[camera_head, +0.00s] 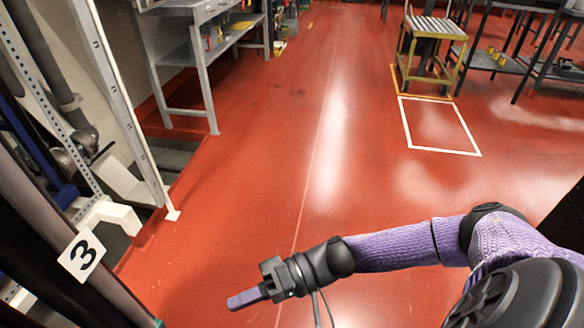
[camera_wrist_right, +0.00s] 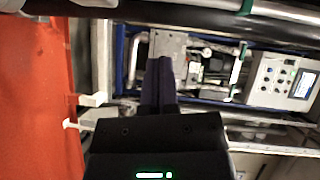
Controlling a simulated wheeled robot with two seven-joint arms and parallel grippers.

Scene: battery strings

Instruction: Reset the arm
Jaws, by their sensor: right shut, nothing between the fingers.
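My right arm comes in from the right in the head view, in a purple sleeve, bent and reaching left over the red floor. My right gripper (camera_head: 236,301) is shut and empty, its fingers together and pointing left. In the right wrist view the closed dark fingers (camera_wrist_right: 158,72) point up the picture towards machinery, apart from it as far as I can see. My left gripper is not in view.
A control panel (camera_wrist_right: 285,82) shows in the wrist view. A yellow roller stand (camera_head: 432,45) stands far right. The red floor (camera_head: 270,150) between is clear.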

